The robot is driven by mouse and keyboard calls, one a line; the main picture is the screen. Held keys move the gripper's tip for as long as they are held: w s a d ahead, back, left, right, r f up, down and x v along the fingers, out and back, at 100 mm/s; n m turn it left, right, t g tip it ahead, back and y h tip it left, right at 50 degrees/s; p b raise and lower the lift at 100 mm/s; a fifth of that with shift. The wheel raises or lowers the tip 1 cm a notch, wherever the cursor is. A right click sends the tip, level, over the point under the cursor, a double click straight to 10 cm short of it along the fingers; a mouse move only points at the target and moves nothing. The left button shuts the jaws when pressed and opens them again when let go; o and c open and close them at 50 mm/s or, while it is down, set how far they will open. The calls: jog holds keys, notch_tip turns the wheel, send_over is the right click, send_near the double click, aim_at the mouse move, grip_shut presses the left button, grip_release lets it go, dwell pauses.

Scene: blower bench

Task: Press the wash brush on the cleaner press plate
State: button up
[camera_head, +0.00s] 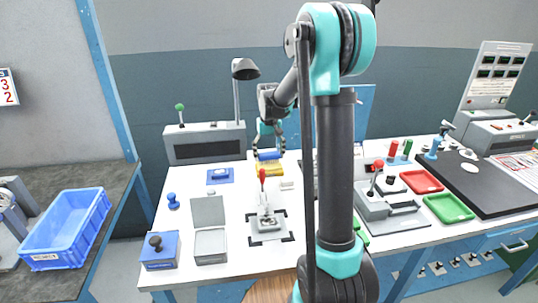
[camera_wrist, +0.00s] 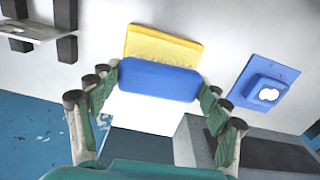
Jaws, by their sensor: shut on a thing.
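The wash brush, with a blue block (camera_head: 267,155) and yellow bristles (camera_head: 268,168), is in my gripper (camera_head: 268,149) over the far part of the white table. In the wrist view my gripper (camera_wrist: 159,80) has its fingers on the two ends of the blue block (camera_wrist: 158,80). The yellow part (camera_wrist: 163,42) shows beyond it. I cannot tell whether the bristles touch the table. A blue plate with a raised block (camera_head: 220,175) lies to the left of the brush, apart from it. It looks like the press plate and also shows in the wrist view (camera_wrist: 264,92), with a white mark.
A grey box unit with a dark panel (camera_head: 207,148) stands behind the blue plate. A red-knobbed lever fixture (camera_head: 265,222) stands in front of the brush. Bare table lies around the blue plate.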

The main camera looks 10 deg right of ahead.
aim_at(269, 153)
jog(key=shift+f, duration=0.9)
dwell(1.3)
jog(key=shift+r, duration=2.85)
jog(key=shift+w+d+r, duration=0.1)
jog(key=shift+r, duration=0.55)
